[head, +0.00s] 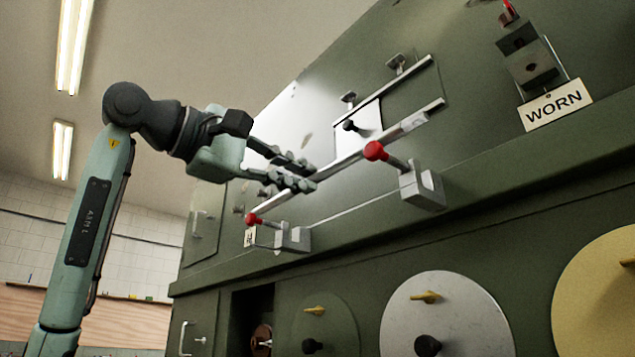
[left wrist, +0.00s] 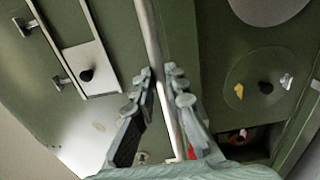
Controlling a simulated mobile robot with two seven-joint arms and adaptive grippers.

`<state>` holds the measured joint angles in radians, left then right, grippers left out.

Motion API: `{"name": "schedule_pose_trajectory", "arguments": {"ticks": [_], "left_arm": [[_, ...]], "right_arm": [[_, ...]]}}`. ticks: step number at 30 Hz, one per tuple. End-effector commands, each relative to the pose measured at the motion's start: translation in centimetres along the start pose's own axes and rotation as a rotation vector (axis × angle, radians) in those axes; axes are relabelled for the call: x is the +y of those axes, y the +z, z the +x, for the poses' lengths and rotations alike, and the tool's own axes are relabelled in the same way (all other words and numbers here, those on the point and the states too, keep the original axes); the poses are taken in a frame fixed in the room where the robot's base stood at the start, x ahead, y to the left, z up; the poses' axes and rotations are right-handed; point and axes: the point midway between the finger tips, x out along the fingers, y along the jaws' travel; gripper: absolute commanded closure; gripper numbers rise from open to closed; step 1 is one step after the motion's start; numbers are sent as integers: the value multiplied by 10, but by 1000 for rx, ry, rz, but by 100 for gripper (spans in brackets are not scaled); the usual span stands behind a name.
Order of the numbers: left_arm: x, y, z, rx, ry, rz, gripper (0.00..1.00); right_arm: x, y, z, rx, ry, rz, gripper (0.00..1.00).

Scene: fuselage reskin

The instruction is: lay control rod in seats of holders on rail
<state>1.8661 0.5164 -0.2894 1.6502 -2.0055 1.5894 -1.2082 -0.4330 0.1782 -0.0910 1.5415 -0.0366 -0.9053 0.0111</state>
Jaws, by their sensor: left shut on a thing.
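My left gripper (head: 311,177) is shut on the control rod (head: 405,125), a long pale bar held slantwise in front of the green panel. In the left wrist view the rod (left wrist: 152,32) runs between the fingertips (left wrist: 162,78). One grey holder (head: 423,188) with a red-knobbed lever (head: 375,151) is at the right, and another holder (head: 294,239) with a red knob (head: 253,219) is lower left. A thin pale rail (head: 355,208) runs between them.
A block with a "WORN" tag (head: 556,105) is at the upper right. A bracketed bar (head: 397,80) and a white plate with a black knob (head: 362,122) are on the panel behind the rod. Round discs (head: 445,310) with yellow handles are below the ledge.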

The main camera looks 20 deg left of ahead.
Motion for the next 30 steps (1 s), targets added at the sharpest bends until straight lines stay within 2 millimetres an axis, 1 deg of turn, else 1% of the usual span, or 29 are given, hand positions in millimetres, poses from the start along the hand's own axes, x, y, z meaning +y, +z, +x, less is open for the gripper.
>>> {"name": "schedule_pose_trajectory", "arguments": {"ticks": [14, 20, 30], "left_arm": [[0, 1, -2, 1, 5, 1, 100], [-1, 2, 12, -2, 3, -1, 100], [-4, 2, 46, -2, 3, 0, 100]], "right_arm": [[-2, 6, 0, -9, -3, -2, 60], [-2, 6, 0, -9, -3, -2, 60], [-2, 5, 0, -7, -2, -2, 60]]}}
